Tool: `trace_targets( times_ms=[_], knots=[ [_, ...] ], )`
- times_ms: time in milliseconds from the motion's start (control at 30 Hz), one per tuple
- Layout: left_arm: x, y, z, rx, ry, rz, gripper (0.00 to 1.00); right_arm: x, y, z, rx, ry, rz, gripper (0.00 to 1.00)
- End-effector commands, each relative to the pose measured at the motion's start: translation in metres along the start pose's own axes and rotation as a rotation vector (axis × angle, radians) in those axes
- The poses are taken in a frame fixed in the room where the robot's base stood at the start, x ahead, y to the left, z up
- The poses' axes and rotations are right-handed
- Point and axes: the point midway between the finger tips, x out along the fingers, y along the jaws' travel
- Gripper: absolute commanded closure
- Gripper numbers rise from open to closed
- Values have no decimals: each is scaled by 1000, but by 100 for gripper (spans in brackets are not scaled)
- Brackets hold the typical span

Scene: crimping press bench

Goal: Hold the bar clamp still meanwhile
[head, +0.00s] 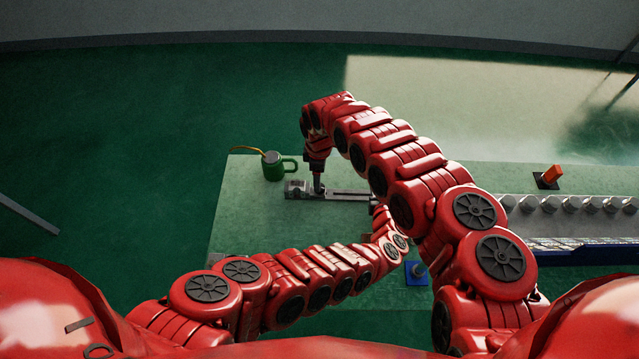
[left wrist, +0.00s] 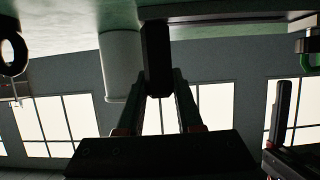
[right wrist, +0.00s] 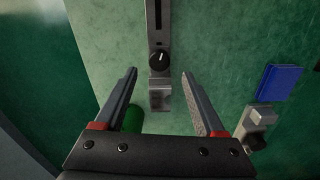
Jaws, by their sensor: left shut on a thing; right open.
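The bar clamp (head: 345,194) lies on the bench, a grey metal bar with a jaw block at its left end. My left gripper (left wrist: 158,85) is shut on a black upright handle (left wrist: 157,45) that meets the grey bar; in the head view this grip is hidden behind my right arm. My right gripper (right wrist: 163,80) is open and empty above the clamp's left end, with the jaw block (right wrist: 160,95) and black knob (right wrist: 159,60) between and just beyond its fingers. In the left wrist view, a right finger (left wrist: 283,105) stands apart from the bar.
A green mug (head: 273,168) stands behind the clamp's left end, with a yellow strip in it. A blue pad (head: 415,274) lies near the front edge. An orange block (head: 552,174) and a row of grey round parts (head: 570,204) are at the right. The bench's left part (head: 240,225) is bare.

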Motion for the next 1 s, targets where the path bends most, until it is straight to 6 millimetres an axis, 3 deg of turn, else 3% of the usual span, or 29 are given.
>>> trace_targets(
  times_ms=[133,400,933,1000],
  knots=[
    [0,0,0,0,-1,1,100,24,-2,1,3,-3,0,28],
    [0,0,0,0,-1,1,100,42,-1,-3,4,5,-2,28],
    [0,0,0,0,-1,1,100,49,1,1,3,-2,3,28],
    [0,0,0,0,-1,1,100,49,1,1,3,-2,3,39]
  ],
)
